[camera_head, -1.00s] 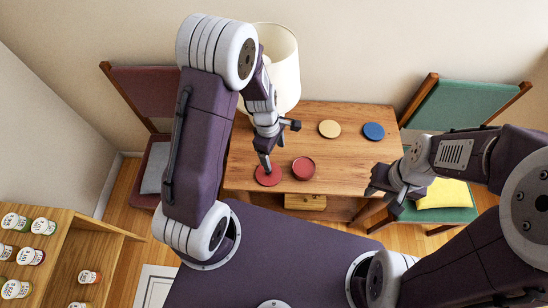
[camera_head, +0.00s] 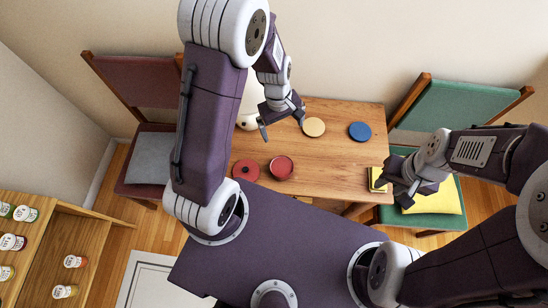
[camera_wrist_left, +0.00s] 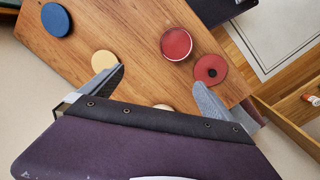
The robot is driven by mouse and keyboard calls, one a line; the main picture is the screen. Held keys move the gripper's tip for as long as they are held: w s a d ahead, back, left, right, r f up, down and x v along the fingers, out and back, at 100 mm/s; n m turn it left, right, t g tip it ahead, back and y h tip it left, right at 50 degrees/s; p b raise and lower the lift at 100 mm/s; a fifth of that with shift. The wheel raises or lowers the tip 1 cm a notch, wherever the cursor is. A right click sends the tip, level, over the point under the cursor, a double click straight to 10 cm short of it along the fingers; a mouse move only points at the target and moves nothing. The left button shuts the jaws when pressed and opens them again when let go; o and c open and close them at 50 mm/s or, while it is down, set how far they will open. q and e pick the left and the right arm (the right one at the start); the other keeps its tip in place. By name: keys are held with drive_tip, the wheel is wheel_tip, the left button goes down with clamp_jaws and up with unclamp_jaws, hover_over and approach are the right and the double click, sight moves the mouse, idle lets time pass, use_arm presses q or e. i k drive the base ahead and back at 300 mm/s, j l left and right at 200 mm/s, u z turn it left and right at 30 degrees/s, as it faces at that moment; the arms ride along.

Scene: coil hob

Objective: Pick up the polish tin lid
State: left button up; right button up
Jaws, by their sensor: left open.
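Two red round things lie near the front edge of the wooden table (camera_head: 335,175). One is a flat red disc (camera_head: 245,170) with a small dark centre; it also shows in the left wrist view (camera_wrist_left: 210,69). Just right of it in the head view is a red round tin or lid (camera_head: 281,167) with a raised rim, also in the left wrist view (camera_wrist_left: 176,44). I cannot tell for sure which is the polish tin lid. My left gripper (camera_head: 283,124) is open and empty above the table, behind both. My right gripper (camera_head: 408,193) is off the table's right edge; its jaws are unclear.
A yellow disc (camera_head: 314,127) and a blue disc (camera_head: 360,131) lie at the back of the table. A yellow item (camera_head: 377,180) is at its right edge. A green chair (camera_head: 450,110) stands right, a red chair (camera_head: 135,85) left. A shelf with jars (camera_head: 50,240) is front left.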

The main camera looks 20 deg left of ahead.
sight(247, 169)
drive_tip(key=k+j, duration=0.15)
drive_tip(key=k+j+z, duration=0.2)
drive_tip(key=j, duration=0.2)
drive_tip(key=j+z, duration=0.2)
drive_tip(key=j, duration=0.25)
drive_tip(key=k+j+z, duration=0.2)
drive_tip(key=j, duration=0.2)
drive_tip(key=i+l, duration=0.1)
